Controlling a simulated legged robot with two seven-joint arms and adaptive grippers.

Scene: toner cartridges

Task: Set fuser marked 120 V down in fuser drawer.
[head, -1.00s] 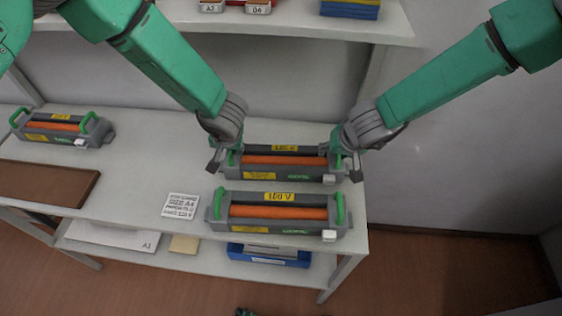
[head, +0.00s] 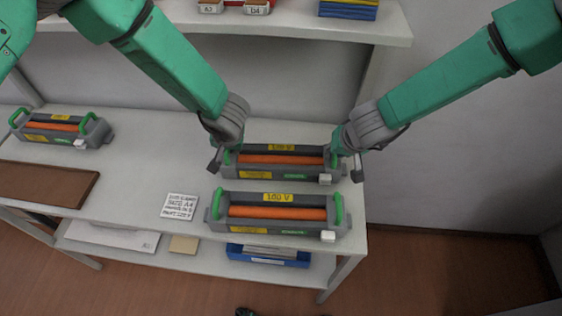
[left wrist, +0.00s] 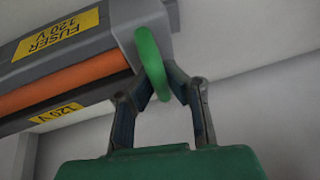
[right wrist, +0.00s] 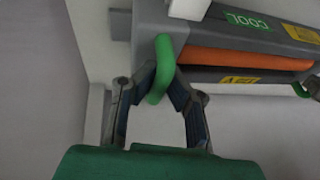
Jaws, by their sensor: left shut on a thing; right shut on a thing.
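The fuser marked 120 V (head: 280,160) is a grey unit with an orange roller, yellow labels and green end handles. It is at the back right of the shelf, behind another fuser. Its 120 V labels read clearly in the left wrist view (left wrist: 70,85). My left gripper (head: 226,158) is shut on its left green handle (left wrist: 151,62). My right gripper (head: 346,160) is shut on its right green handle (right wrist: 161,68). Whether the fuser touches the shelf is hard to tell. I cannot identify a fuser drawer for certain.
A similar fuser (head: 278,226) lies just in front. Another fuser (head: 62,129) stands at the far left. A brown rectangular panel or recess (head: 45,184) is at the left, and a printed card (head: 180,207) lies between. The shelf middle (head: 150,165) is clear.

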